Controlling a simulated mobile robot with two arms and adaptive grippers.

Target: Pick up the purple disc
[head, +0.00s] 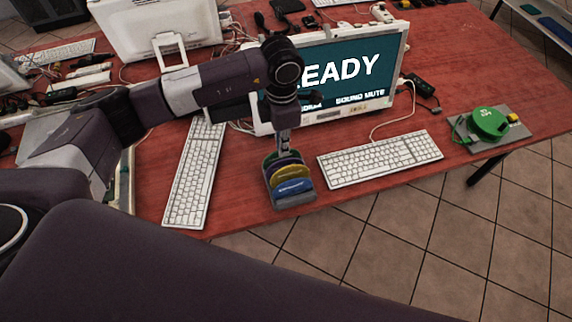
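A small rack (296,203) stands near the table's front edge in the head view. It holds upright discs in a row: a blue disc (292,187) in front, a yellow disc (291,173) behind it, then the purple disc (281,163), with a green one at the back. Only a thin upper part of the purple disc shows. My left gripper (283,150) points down right over the back of the rack, close to the disc tops. Its fingertips are small and partly hidden, so I cannot tell whether they are open or touching a disc. My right gripper is out of view.
A monitor (345,68) reading "READY" stands just behind the rack. White keyboards lie left (195,172) and right (380,158) of it. A green round device (489,122) sits on a grey plate at the right. Cables and another monitor (155,28) crowd the back.

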